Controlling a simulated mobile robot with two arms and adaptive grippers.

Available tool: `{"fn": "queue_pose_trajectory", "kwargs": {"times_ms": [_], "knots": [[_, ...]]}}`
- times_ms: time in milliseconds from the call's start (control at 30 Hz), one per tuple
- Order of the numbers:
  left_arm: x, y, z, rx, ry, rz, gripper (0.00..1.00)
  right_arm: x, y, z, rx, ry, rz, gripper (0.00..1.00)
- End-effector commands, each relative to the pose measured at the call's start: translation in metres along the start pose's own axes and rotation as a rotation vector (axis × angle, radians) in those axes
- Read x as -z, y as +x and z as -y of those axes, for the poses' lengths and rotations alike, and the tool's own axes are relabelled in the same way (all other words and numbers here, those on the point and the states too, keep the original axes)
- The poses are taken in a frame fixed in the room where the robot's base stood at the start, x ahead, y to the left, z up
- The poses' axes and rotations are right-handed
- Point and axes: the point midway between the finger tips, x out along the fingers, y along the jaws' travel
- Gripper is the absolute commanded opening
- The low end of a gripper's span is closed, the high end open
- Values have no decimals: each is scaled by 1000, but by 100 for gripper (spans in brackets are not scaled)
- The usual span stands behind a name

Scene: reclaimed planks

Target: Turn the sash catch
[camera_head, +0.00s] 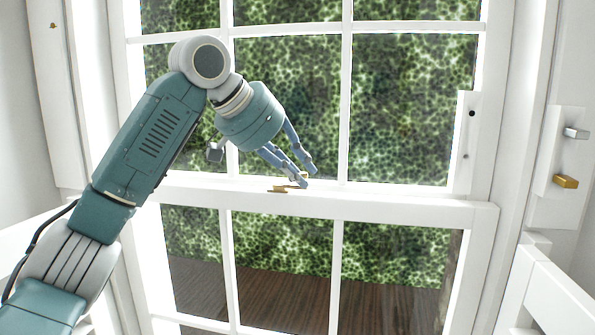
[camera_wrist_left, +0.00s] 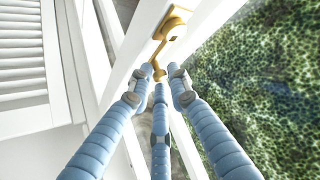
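The brass sash catch (camera_head: 280,189) sits on the white meeting rail of the sash window, partly hidden by my left gripper's fingers. In the left wrist view the catch (camera_wrist_left: 173,27) shows a plate and a curved lever with a rounded knob end. My left gripper (camera_head: 305,177) reaches down to the rail from the upper left. In the left wrist view its blue fingers (camera_wrist_left: 155,87) are apart, with the catch's knob just beyond and between the tips. I cannot tell whether a finger touches the knob. My right gripper is out of view.
The window's white glazing bars (camera_head: 343,110) and glass stand close behind my left gripper. Brass and grey fittings (camera_head: 565,181) are on a white plate at the right. A white railing (camera_head: 545,290) stands at the lower right.

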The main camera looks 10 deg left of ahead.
Motion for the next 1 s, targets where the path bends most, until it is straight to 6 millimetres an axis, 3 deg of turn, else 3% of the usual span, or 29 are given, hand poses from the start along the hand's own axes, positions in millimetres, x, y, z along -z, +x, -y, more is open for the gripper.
{"fn": "queue_pose_trajectory", "kwargs": {"times_ms": [467,1000], "knots": [[0,-9,1,1,0,-1,33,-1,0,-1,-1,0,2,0],[1,-107,1,1,-1,-2,33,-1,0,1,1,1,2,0]]}}
